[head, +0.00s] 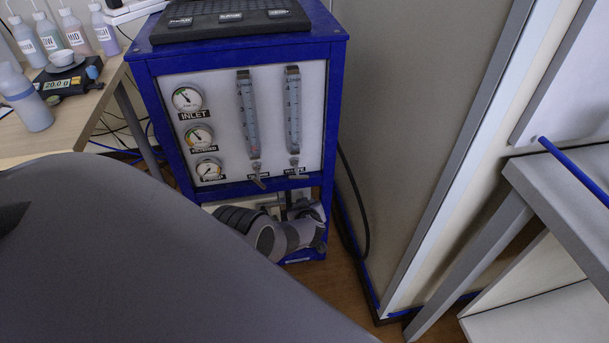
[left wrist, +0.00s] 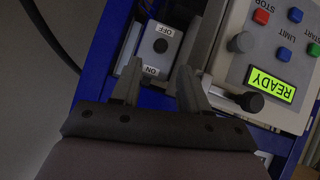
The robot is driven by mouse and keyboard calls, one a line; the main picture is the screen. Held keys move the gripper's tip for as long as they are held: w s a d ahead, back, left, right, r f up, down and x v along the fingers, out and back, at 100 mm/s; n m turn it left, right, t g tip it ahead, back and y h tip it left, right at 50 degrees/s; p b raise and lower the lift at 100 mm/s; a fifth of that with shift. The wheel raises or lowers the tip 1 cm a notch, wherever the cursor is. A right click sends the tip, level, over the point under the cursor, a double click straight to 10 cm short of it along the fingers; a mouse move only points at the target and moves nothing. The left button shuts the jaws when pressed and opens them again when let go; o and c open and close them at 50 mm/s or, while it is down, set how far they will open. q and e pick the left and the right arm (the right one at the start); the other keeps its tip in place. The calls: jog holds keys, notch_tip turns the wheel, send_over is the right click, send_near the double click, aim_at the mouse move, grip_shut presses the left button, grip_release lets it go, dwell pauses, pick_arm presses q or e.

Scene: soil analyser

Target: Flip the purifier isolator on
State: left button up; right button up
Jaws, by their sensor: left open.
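In the left wrist view, a pale switch plate (left wrist: 150,58) with OFF and ON labels is mounted on the blue frame; I take it to be the isolator. It has a small dark knob (left wrist: 161,45) on it, nearer the OFF label; its exact setting is unclear. My left gripper (left wrist: 157,80) is open and empty, its two fingers pointing at the plate, with the ON label between the tips. No contact shows. My right gripper is not seen.
A control box (left wrist: 228,70) with a READY display, coloured buttons and a dark knob (left wrist: 252,102) sits close beside the right finger. Gauges and two flow tubes (head: 248,115) are on the panel above. A bench (head: 90,88) stands left, a grey cabinet wall (head: 400,120) right.

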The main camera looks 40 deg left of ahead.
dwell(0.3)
pick_arm(q)
notch_tip(320, 180, down, 5)
jog(key=s+d+m+t+y+b, duration=0.1)
jog(key=d+m+t+y+b, duration=0.4)
jog(key=b, duration=1.1)
jog(key=shift+n+g+y, duration=0.5)
jog(key=shift+n+g, duration=0.1)
jog(key=b+x, duration=0.1)
jog(key=x, duration=0.2)
jog(key=b+x, duration=0.1)
jog(key=x, duration=0.1)
jog(key=s+a+b+x, duration=0.1)
jog(key=x, duration=0.2)
jog(key=shift+w+a, duration=0.15)
jog(key=shift+a, duration=0.2)
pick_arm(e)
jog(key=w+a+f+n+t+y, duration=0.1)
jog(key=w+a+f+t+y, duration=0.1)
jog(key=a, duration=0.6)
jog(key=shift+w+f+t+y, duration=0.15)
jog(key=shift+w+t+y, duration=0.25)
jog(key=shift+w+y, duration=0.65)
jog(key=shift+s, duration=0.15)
